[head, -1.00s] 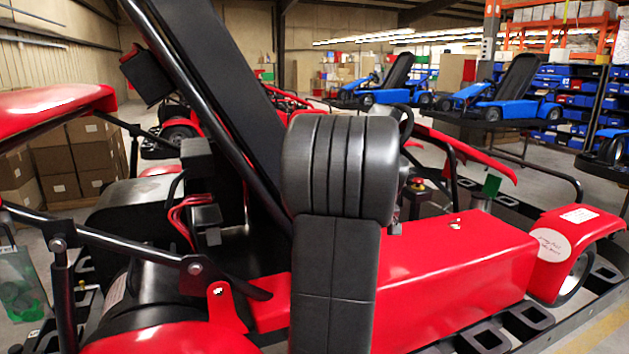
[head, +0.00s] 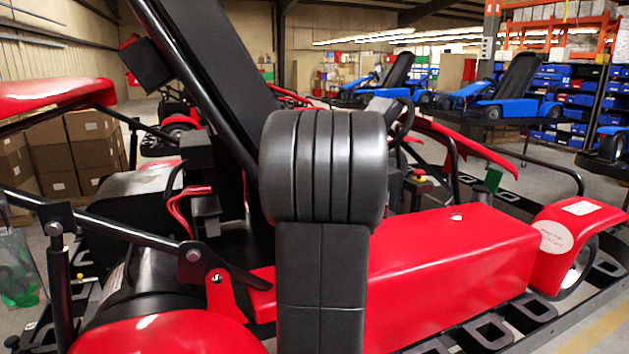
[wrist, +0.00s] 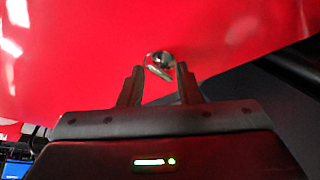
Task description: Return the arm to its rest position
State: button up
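My arm's dark grey upper part fills the middle of the head view, in front of the kart. My gripper is hidden behind it there. In the wrist view my gripper (wrist: 160,72) shows two dark fingers standing apart, with a clear gap. A small shiny metal piece (wrist: 160,63) lies against a red panel (wrist: 85,50) beyond the fingertips, in line with the gap. It looks apart from both fingers, but the view is blurred. In the head view a small light spot (head: 456,217) shows on top of the red side pod (head: 450,265).
The red kart's black frame bar (head: 115,229) and red bodywork (head: 165,335) stand close at the left. Cardboard boxes (head: 90,150) are behind. Blue karts (head: 515,90) stand on stands at the back right. Open floor (head: 600,335) shows at the lower right.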

jog(key=shift+w+a+m+g+h+b, duration=0.15)
jog(key=shift+m+h+b, duration=0.25)
jog(key=shift+m, duration=0.75)
jog(key=shift+s+a+m+g+h+b, duration=0.15)
jog(key=shift+m+h+b, duration=0.25)
jog(key=shift+m, duration=0.75)
jog(key=shift+w+d, duration=0.1)
